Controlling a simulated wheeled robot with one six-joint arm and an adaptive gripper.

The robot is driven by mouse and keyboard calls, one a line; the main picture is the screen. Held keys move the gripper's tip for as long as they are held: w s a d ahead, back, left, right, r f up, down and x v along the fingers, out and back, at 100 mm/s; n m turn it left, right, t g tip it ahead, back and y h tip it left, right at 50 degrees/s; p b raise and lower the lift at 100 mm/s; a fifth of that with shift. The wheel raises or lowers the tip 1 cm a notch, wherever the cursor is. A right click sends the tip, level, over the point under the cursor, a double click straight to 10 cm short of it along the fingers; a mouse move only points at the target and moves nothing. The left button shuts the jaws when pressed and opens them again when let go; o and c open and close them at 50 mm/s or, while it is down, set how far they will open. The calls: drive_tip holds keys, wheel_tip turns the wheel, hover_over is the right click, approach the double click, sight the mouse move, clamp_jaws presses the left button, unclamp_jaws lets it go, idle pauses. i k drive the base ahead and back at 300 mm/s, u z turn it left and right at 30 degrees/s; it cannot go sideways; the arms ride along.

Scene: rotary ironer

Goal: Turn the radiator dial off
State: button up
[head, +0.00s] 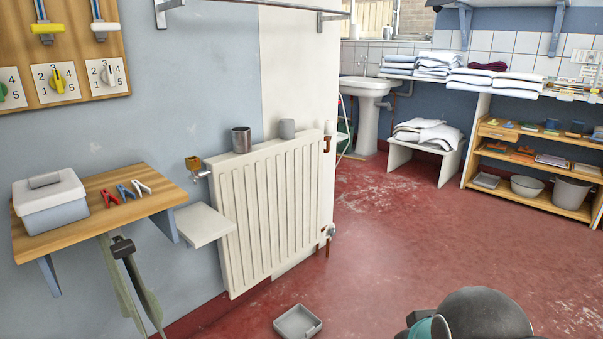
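A white ribbed radiator (270,205) hangs on the wall in the middle of the head view. A small white cylindrical head (329,128) sits at its upper right end above a copper-coloured pipe. A brass-coloured fitting (193,163) is at its upper left, and a grey valve (330,232) at its lower right. A wooden board at upper left carries numbered dials: one with a yellow knob (57,80), one with a white knob (107,74), and one cut by the picture edge. Which dial belongs to the radiator is not clear. My gripper's fingers are not visible; only part of my arm shows at bottom right.
A wooden shelf (160,200) with a grey box (48,212) and clips juts out left of the radiator, beside a white ledge (203,224). Two cups stand on the radiator top. A grey tray (297,322) lies on the red floor (400,240), which is mostly clear.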

sight(329, 127)
drive_tip(key=z, duration=0.35)
drive_tip(key=i, duration=0.95)
drive_tip(key=z, duration=0.7)
drive_tip(key=i, duration=1.15)
drive_tip(key=u, duration=0.8)
drive_tip(key=i, duration=0.85)
drive_tip(key=u, duration=0.65)
